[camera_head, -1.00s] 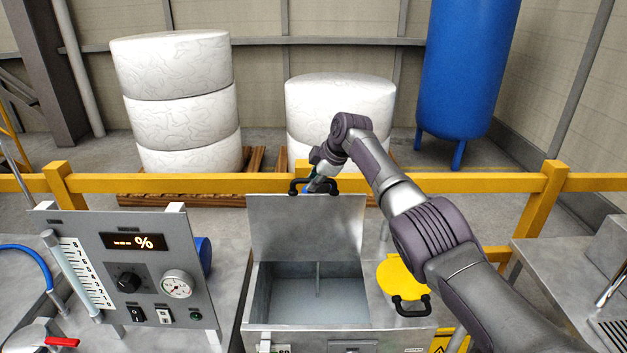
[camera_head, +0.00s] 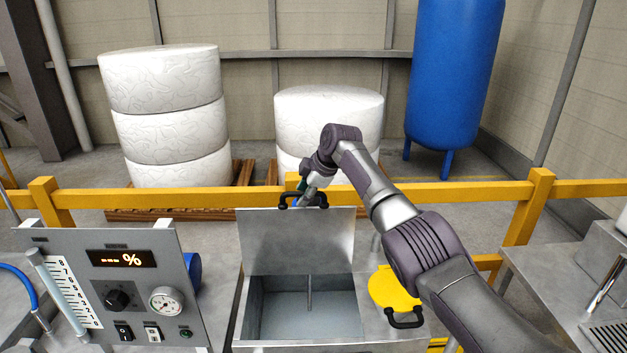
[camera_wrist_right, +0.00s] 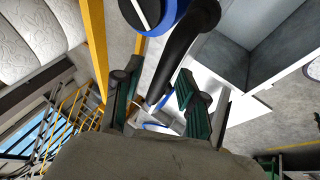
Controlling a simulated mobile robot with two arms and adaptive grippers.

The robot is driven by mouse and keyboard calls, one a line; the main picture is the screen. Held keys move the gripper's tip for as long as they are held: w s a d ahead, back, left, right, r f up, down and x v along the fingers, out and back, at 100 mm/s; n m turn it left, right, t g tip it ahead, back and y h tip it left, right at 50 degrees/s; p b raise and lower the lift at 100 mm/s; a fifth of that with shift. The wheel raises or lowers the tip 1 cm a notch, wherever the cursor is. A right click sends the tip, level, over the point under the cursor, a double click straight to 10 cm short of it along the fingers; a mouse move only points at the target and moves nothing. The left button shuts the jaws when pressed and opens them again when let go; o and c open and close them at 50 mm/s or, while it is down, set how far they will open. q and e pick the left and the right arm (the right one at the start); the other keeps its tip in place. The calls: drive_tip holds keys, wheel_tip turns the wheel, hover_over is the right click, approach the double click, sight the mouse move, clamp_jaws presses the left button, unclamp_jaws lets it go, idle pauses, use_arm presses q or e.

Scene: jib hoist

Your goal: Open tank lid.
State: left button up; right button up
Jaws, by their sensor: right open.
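The tank lid (camera_head: 297,240) is a grey metal plate standing upright at the back of the open tank (camera_head: 250,308). Its black handle (camera_head: 304,205) is at the top edge. My right gripper (camera_head: 301,199) is at this handle, partly hidden by its own wrist. In the right wrist view, the right gripper (camera_wrist_right: 156,100) has its green-padded fingers apart. A thick black bar, seemingly the handle (camera_wrist_right: 185,55), reaches between or just beyond the fingers; I cannot tell whether it touches them. My left gripper is out of view.
A control panel (camera_head: 75,262) stands left of the tank. A yellow round lid (camera_head: 393,291) with a black handle is to its right. A yellow rail (camera_head: 450,193) runs behind, with white bales (camera_head: 165,115) and a blue tank (camera_head: 455,80) beyond.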

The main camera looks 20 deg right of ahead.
drive_tip(key=v, duration=1.1)
drive_tip(key=shift+r, duration=0.1)
